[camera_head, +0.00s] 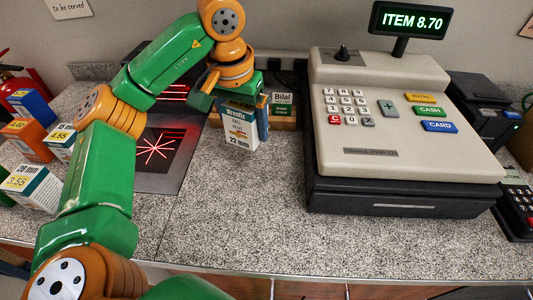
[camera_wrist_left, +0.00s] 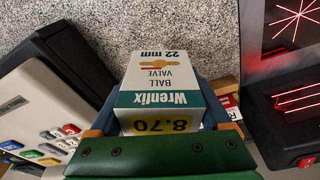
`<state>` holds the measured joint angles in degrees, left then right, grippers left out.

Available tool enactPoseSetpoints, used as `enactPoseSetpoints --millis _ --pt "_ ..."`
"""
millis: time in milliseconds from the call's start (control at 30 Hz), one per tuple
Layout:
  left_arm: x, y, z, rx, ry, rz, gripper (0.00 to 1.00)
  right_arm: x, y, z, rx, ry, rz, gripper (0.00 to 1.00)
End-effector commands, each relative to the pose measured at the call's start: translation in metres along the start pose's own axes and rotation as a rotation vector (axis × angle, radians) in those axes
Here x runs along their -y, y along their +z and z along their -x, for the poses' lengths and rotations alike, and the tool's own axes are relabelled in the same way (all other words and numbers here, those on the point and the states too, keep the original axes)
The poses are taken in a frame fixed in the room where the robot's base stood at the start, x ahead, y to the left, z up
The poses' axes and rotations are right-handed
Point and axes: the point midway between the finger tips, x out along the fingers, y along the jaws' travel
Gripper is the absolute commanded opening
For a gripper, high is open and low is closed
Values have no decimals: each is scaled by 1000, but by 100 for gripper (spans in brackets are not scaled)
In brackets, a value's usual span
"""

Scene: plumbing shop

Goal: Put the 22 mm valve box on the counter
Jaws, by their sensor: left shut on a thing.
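The 22 mm valve box (camera_head: 240,128) is white and teal with "Wrenfix" and "22 mm" on its face. My left gripper (camera_head: 252,104) is shut on it from above and holds it upright near the counter (camera_head: 240,215), between the scanner and the till. I cannot tell whether its base touches the counter. In the left wrist view the box (camera_wrist_left: 160,78) sits between the fingers of the left gripper (camera_wrist_left: 165,120), with a yellow 8.70 label on its end. My right gripper is not in view.
The cash register (camera_head: 400,130) stands right of the box; its display (camera_head: 410,20) reads ITEM 8.70. The scanner plate (camera_head: 155,150) with red lines lies to the left. Several other boxes, including a 28 mm one (camera_head: 35,188), stand far left. The front-middle counter is clear.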

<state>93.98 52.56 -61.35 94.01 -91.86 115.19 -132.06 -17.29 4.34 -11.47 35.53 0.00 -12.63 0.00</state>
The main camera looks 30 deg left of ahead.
Motion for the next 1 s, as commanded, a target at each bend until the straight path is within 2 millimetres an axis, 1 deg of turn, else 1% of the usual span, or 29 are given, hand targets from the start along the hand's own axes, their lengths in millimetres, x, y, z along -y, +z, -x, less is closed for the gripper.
enactPoseSetpoints --millis 33,67,100,200,367,400,500,600,767,900,933,967,1000 --pt "-10 -12 -11 7 5 -4 1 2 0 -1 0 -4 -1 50" --pt "-13 -18 -19 8 3 -2 1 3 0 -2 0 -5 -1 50" --pt "-16 -24 -32 8 2 -2 1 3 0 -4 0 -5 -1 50" --pt "-23 -37 -50 5 0 0 1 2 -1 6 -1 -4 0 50" --pt "-30 -48 -72 2 0 1 1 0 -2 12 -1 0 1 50" --pt "-30 -49 -82 3 -1 -1 1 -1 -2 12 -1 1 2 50" --pt "-29 -46 -100 1 -1 0 1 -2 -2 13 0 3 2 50" --pt "-29 -45 -106 -2 -1 -1 1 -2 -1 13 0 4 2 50" --pt "-29 -45 -106 -3 -1 0 1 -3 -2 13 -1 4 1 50" --pt "-29 -44 -110 -2 -1 0 1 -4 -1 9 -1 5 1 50" --pt "-29 -44 -109 -1 -1 0 90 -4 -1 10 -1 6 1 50" --pt "-29 -44 -109 -1 -1 0 98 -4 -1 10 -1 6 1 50" --pt "-29 -44 -109 -1 -1 0 100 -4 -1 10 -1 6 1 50"
